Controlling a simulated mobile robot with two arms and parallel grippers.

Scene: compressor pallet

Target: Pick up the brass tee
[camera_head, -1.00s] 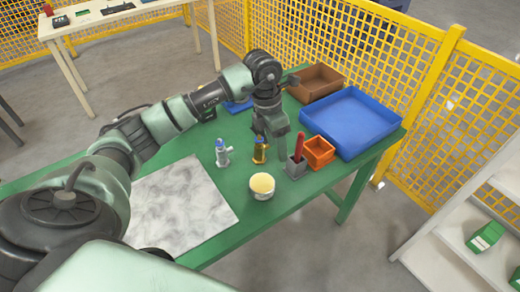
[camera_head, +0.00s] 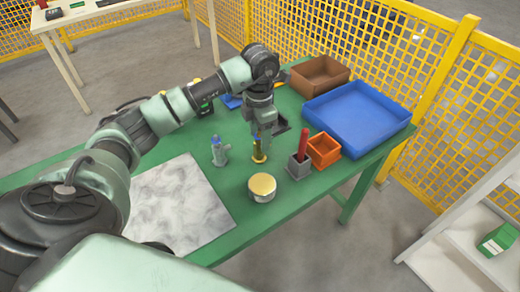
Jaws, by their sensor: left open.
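The brass tee (camera_head: 259,155) stands upright on the green table, its gold-coloured lower part showing below my left gripper. My left gripper (camera_head: 261,136) points down over it, jaws open, with the fingers around or just in front of its upper part. I cannot tell whether the fingers touch it. The top of the tee is hidden by the gripper. A silver fitting with a blue top (camera_head: 219,151) stands to its left, apart from the gripper. My right gripper is not in view.
A round tin with a yellowish top (camera_head: 262,187) stands in front. A grey holder with a red-handled item (camera_head: 300,162), an orange bin (camera_head: 323,150), a blue tray (camera_head: 357,119) and a brown box (camera_head: 319,76) stand right. A marbled mat (camera_head: 181,205) lies left.

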